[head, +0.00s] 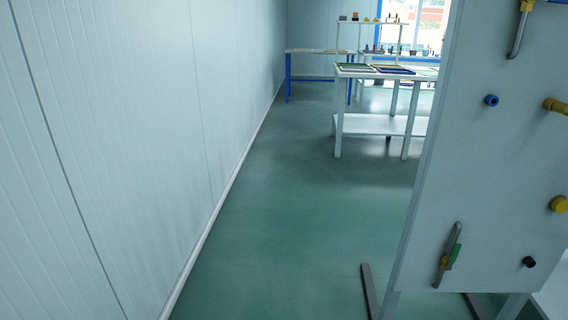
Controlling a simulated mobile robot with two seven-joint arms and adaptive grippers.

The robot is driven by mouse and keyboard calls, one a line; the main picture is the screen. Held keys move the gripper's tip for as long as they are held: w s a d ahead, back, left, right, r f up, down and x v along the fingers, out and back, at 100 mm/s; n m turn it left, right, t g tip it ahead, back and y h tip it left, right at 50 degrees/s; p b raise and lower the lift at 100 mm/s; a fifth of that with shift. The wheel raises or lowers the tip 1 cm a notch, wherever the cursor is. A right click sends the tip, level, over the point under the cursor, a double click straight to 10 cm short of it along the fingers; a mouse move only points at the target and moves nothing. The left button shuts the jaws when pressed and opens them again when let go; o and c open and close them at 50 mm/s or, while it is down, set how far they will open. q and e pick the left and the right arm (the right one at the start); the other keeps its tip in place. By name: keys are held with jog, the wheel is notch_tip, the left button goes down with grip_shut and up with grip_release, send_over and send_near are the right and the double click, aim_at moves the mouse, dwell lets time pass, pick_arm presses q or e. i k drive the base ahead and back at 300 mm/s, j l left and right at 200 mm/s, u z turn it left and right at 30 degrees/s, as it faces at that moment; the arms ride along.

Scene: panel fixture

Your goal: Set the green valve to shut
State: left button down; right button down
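A light panel (500,185) stands at the right, seen at an angle and cut off by the picture's edge. Low on its left side is a valve with a green part (455,254), a long grey bar (446,250) and a small yellow piece (443,263). The bar runs nearly upright, its top leaning right. I cannot tell from this angle whether the valve is open or shut. Neither of my grippers shows in this view.
The panel also carries a blue knob (491,100), yellow knobs (558,204), a black knob (529,262) and an upper grey handle (518,36). Dark feet (369,290) stick out below. White wall (120,150) at left; open floor (300,220) between. White table (385,124) farther back.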

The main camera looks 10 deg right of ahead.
aim_at(457, 246)
jog(key=z, duration=1.65)
